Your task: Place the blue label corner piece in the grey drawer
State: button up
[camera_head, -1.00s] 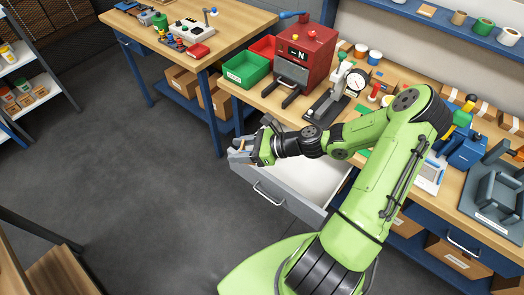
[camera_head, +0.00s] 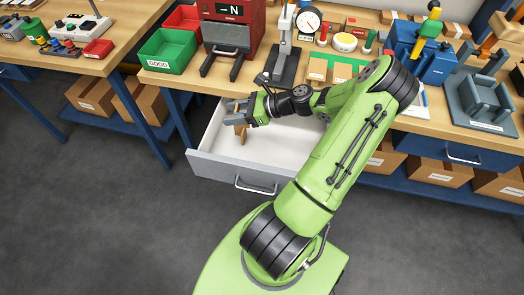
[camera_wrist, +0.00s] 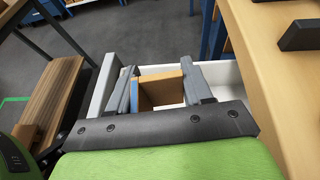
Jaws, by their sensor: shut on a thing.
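The grey drawer (camera_head: 222,166) stands open below the workbench, with a white inside. My gripper (camera_head: 236,111) is over the left part of the drawer. In the wrist view my gripper (camera_wrist: 160,88) is shut on a brown wooden corner piece (camera_wrist: 160,90) with a strip of blue at its left edge. The corner piece (camera_head: 240,131) also shows below the fingers in the head view, inside the drawer's outline. I cannot tell whether it touches the drawer floor.
The workbench edge is just behind the drawer. A green bin (camera_head: 166,52), a red machine (camera_head: 233,30) and a dial gauge (camera_head: 307,20) stand on it. Cardboard boxes (camera_head: 130,90) sit on the lower shelf at left. The drawer's right part looks empty.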

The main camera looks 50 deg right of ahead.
jog(key=s+d+f+m+h+b, duration=0.1)
jog(key=s+d+f+h+b, duration=0.1)
jog(key=s+d+f+b, duration=0.3)
jog(key=shift+t, duration=0.3)
jog(key=f+b, duration=0.1)
jog(key=f, duration=0.5)
jog(key=f+b, duration=0.1)
jog(key=f, duration=0.2)
jog(key=shift+w+d+f+b, duration=0.15)
jog(key=shift+d+f+b, duration=0.1)
jog(key=shift+d+b, duration=0.1)
jog(key=shift+f, duration=0.15)
jog(key=o, duration=1)
